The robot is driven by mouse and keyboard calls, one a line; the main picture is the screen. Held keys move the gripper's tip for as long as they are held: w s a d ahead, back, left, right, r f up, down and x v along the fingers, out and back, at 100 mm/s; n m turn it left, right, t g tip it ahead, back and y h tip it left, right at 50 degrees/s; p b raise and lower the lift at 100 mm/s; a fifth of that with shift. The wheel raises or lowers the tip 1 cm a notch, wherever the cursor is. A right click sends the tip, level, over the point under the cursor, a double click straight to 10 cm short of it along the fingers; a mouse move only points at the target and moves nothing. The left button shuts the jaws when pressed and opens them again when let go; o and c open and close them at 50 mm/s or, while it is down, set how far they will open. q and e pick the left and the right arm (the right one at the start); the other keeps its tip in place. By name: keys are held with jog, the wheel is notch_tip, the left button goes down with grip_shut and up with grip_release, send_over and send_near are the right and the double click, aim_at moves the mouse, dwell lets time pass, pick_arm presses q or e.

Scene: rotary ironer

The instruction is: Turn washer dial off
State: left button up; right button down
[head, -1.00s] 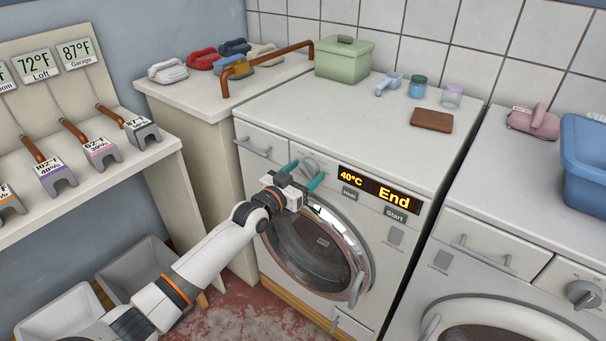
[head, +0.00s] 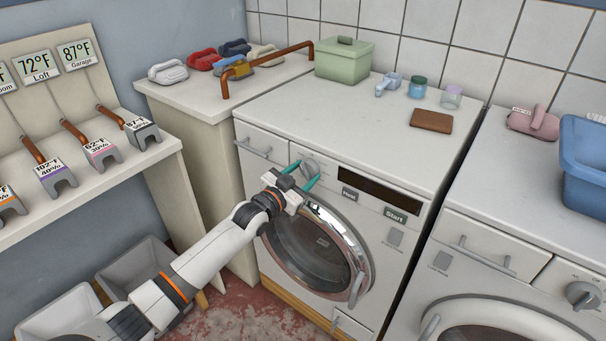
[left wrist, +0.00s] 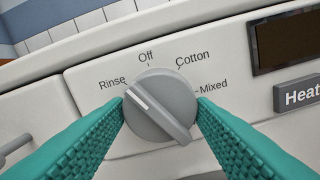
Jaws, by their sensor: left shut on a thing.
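The grey washer dial (head: 309,166) sits on the front panel of the white washer (head: 345,130), left of its display (head: 378,190). In the left wrist view the dial (left wrist: 160,106) has a raised grip bar with a white line. That line points to the upper left, nearer the Rinse label (left wrist: 112,83) than the Off label (left wrist: 146,56). My left gripper (head: 303,174) has its teal fingers on both sides of the dial, shut on it; they also show in the left wrist view (left wrist: 161,108). The display is dark. My right gripper is not in view.
A second machine (head: 500,230) stands at the right. A brown wallet-like item (head: 431,121) and a green box (head: 344,60) lie on the washer top.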

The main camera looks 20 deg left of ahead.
pick_arm(q)
jog(key=m, duration=0.5)
jog(key=shift+m, duration=0.3)
dwell(0.4)
jog(key=o, duration=0.9)
jog(key=shift+o, duration=0.2)
jog(key=shift+s+a, duration=0.1)
jog(key=v, duration=1.1)
jog(key=shift+s, duration=0.4)
jog(key=shift+a, duration=0.1)
